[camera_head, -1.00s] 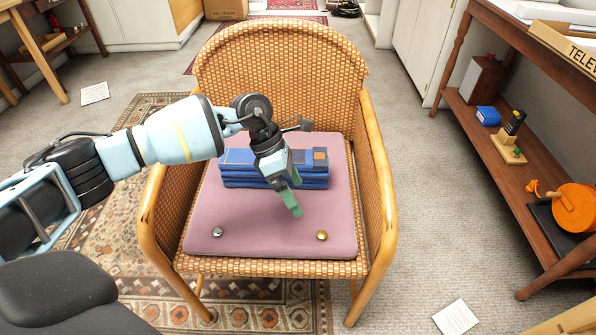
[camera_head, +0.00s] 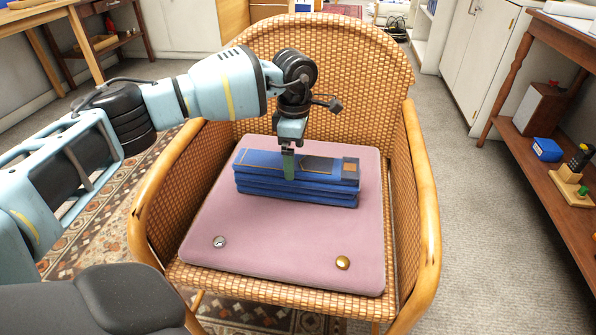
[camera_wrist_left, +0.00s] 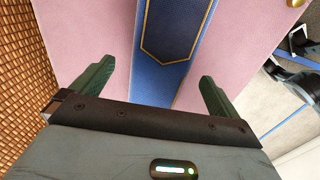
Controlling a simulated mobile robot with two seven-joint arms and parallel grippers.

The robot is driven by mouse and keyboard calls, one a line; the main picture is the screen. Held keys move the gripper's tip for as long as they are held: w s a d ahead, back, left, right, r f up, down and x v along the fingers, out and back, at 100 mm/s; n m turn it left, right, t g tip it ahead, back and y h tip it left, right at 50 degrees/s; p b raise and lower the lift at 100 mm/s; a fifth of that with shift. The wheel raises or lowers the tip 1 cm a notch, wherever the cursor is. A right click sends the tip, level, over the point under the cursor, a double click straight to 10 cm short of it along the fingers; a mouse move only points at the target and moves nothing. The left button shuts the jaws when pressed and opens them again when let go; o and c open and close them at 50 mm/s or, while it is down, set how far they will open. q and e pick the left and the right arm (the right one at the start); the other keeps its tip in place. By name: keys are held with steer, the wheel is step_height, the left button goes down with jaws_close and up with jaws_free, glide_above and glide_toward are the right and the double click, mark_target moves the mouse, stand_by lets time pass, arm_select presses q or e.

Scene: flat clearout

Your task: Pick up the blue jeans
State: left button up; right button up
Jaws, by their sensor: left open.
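The blue jeans (camera_head: 320,185) lie folded in a flat stack on the pink seat cushion (camera_head: 270,235) of a wicker armchair. A brown patch shows at their right end. My left gripper (camera_head: 288,165) points down over the left-middle part of the jeans. In the left wrist view the jeans (camera_wrist_left: 172,50) run between the two green fingers of the open gripper (camera_wrist_left: 155,92), with pink cushion on both sides. I cannot tell whether the fingertips touch the cloth. My right gripper is not in view.
The wicker chair's (camera_head: 425,190) back and arms surround the cushion. A silver round object (camera_head: 219,242) and a gold one (camera_head: 343,263) lie on the cushion's front. A wooden shelf (camera_head: 535,180) with a blue box (camera_head: 547,149) stands at the right. Grey floor lies between.

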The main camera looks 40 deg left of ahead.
mark_target(296, 163)
arm_select(q)
steer(key=shift+f, duration=0.55)
steer(key=shift+d+f+b, duration=0.1)
steer(key=shift+f+b, duration=0.2)
step_height(296, 163, down, 4)
steer(key=shift+r+b, duration=0.2)
steer(key=shift+b, duration=0.75)
steer(key=shift+f, duration=0.4)
steer(key=shift+r, duration=0.1)
steer(key=c, duration=0.7)
steer(key=shift+d, duration=0.1)
steer(key=c, duration=0.7)
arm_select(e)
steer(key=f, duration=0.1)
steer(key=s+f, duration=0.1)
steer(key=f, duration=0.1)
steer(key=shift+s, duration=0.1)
